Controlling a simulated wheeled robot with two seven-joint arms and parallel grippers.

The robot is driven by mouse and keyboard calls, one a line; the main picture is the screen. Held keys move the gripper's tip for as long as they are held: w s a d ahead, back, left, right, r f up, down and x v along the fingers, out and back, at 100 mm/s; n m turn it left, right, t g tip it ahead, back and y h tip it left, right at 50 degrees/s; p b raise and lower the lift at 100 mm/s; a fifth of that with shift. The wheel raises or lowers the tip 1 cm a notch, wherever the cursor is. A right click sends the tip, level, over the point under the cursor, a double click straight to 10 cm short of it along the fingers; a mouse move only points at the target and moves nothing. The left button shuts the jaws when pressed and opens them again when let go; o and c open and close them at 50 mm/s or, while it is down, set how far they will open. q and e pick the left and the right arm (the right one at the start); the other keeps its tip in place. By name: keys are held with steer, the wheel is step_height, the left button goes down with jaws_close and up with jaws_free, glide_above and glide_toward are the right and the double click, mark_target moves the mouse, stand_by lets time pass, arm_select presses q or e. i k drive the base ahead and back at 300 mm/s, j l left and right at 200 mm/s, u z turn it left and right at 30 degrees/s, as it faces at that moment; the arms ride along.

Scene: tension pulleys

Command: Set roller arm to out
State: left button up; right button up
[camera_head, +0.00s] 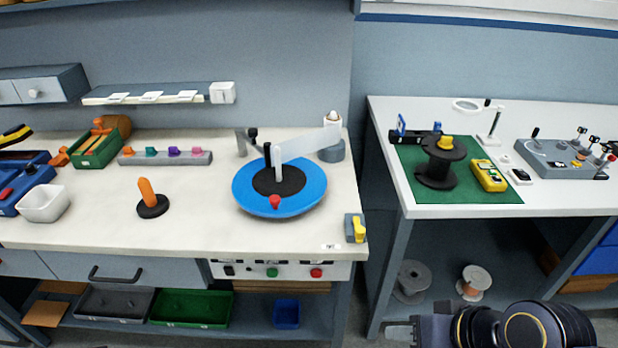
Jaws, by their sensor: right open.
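A white arm (307,145), which looks like the roller arm, reaches from a grey post (332,151) at the back right of the bench to over a blue disc (247,197). Its left end has a downturned white piece with a black upright part near the disc's dark centre. A red knob (275,202) sits at the disc's front. My right gripper (401,333) is open at the bottom edge, low and far in front of the white arm, touching nothing visible. It is partly cut off. My left gripper is not in view.
The bench front holds a yellow lever (357,229) and a button panel (272,272). An orange peg (147,192) stands left of the disc. The right table (460,211) carries a black spool (440,165) and a grey control box (565,157). A gap separates bench and table.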

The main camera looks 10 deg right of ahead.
mark_target(267, 152)
steer(key=i+j+z, duration=0.7)
steer(key=i+j, duration=0.2)
